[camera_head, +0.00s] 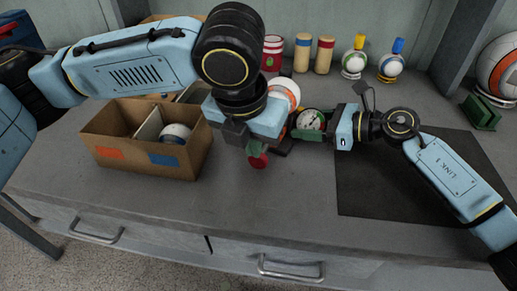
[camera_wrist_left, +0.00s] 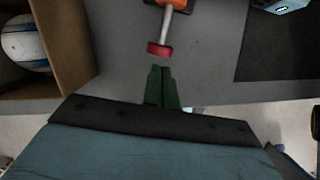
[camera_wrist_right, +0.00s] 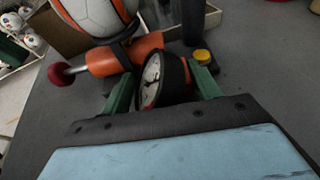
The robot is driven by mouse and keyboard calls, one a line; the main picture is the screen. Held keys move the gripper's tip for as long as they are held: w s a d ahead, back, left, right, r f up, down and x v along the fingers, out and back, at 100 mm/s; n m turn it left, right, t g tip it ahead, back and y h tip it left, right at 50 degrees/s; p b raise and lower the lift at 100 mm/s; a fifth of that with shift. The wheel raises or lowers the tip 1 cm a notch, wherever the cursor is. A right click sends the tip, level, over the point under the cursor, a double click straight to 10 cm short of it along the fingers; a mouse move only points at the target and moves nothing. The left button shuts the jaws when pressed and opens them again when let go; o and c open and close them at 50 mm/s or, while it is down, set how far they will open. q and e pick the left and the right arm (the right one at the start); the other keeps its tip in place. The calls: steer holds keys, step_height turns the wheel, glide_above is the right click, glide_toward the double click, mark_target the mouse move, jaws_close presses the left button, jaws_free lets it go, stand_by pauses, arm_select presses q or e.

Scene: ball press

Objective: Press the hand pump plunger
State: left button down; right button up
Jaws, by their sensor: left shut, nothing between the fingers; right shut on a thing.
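The hand pump has an orange body (camera_wrist_right: 122,55), a round dial gauge (camera_head: 310,121) and a plunger with a red knob (camera_wrist_left: 159,49). The knob (camera_head: 259,161) also shows in the head view, and the extended rod and knob (camera_wrist_right: 59,74) in the right wrist view. My left gripper (camera_wrist_left: 162,84) is shut and empty, its green fingertips just short of the knob with a small gap. My right gripper (camera_wrist_right: 163,84) is shut around the gauge, its dial (camera_wrist_right: 151,80) showing between the fingers. A white and orange ball (camera_wrist_right: 95,12) sits by the pump, partly hidden by my left arm in the head view.
A cardboard box (camera_head: 135,145) with a divider and a ball stands at left. Cylinders (camera_head: 303,53) and balls with coloured tops (camera_head: 354,62) stand at the back. A dark mat (camera_head: 385,190) lies at right. The front desk top is clear.

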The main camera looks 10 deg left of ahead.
steer(key=shift+f, duration=0.15)
arm_select(q)
steer(key=v, duration=0.5)
steer(key=shift+s+r, duration=0.1)
steer(key=shift+r, duration=0.2)
arm_select(e)
steer(key=shift+d, duration=0.1)
steer(key=o, duration=1.2)
steer(key=shift+c, duration=0.2)
steer(key=v, duration=1.1)
steer(key=shift+s+d+r, duration=0.15)
steer(key=shift+d+r, duration=0.1)
steer(key=shift+d, duration=0.05)
arm_select(q)
steer(key=shift+f, duration=0.1)
arm_select(e)
steer(key=shift+s+d, duration=0.1)
